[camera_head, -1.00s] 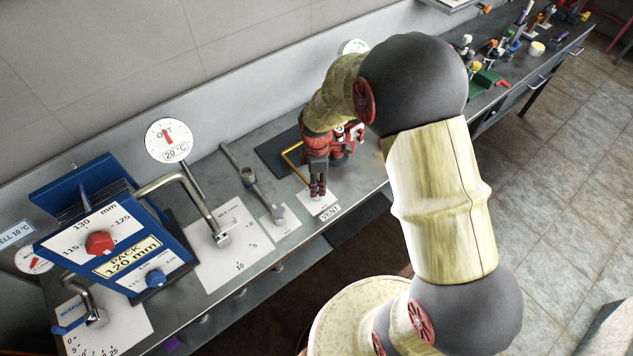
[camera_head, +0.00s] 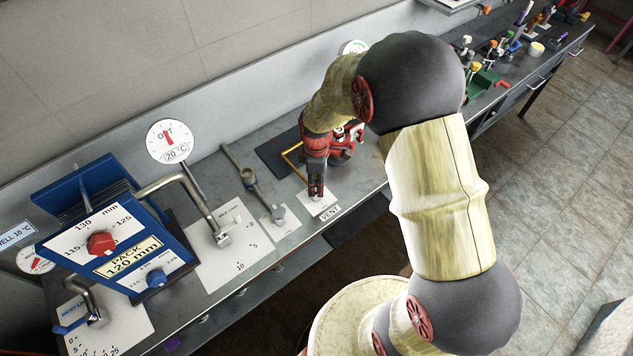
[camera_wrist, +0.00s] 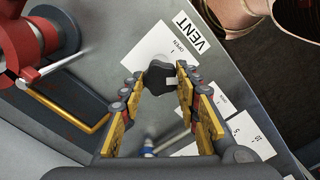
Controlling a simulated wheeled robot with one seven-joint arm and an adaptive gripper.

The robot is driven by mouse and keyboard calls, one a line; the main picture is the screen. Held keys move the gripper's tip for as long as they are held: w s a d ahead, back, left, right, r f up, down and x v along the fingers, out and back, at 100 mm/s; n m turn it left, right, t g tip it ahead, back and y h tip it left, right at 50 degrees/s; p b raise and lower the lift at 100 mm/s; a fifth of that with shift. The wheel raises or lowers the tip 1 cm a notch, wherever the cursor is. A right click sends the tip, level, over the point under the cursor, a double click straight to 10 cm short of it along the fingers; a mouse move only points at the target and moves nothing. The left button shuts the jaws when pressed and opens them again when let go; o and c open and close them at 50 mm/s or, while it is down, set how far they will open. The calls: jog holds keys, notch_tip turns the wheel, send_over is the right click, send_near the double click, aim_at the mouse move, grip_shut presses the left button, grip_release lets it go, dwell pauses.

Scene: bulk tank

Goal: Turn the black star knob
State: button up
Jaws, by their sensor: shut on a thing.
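The black star knob (camera_wrist: 159,77) sits on a white plate (camera_wrist: 148,52) marked OPEN, beside the VENT label (camera_wrist: 192,33). In the wrist view my gripper (camera_wrist: 160,84) has its two fingers on either side of the knob, closed on it. A small pale mark shows on the knob's right side. In the head view my gripper (camera_head: 316,192) points down onto the plate by the VENT label (camera_head: 330,213), and its fingers hide most of the knob.
Left along the bench are a tap with a scale plate (camera_head: 238,258) and a blue frame (camera_head: 150,235) with red and blue knobs. The bench's front edge is near.

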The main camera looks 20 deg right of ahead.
jog(key=m, duration=0.4)
jog(key=shift+m+p, duration=0.3)
jog(key=shift+p, duration=0.1)
jog(key=m, duration=0.3)
jog(key=shift+m+p, duration=0.3)
jog(key=shift+m, duration=0.1)
jog(key=m, duration=0.7)
jog(key=shift+p, duration=0.4)
jog(key=m, duration=1.2)
jog(key=shift+w+p, duration=0.1)
jog(key=shift+p, duration=0.3)
jog(key=shift+m, duration=0.3)
jog(key=o, duration=1.1)
jog(key=shift+o, duration=0.2)
jog(key=shift+r, duration=0.1)
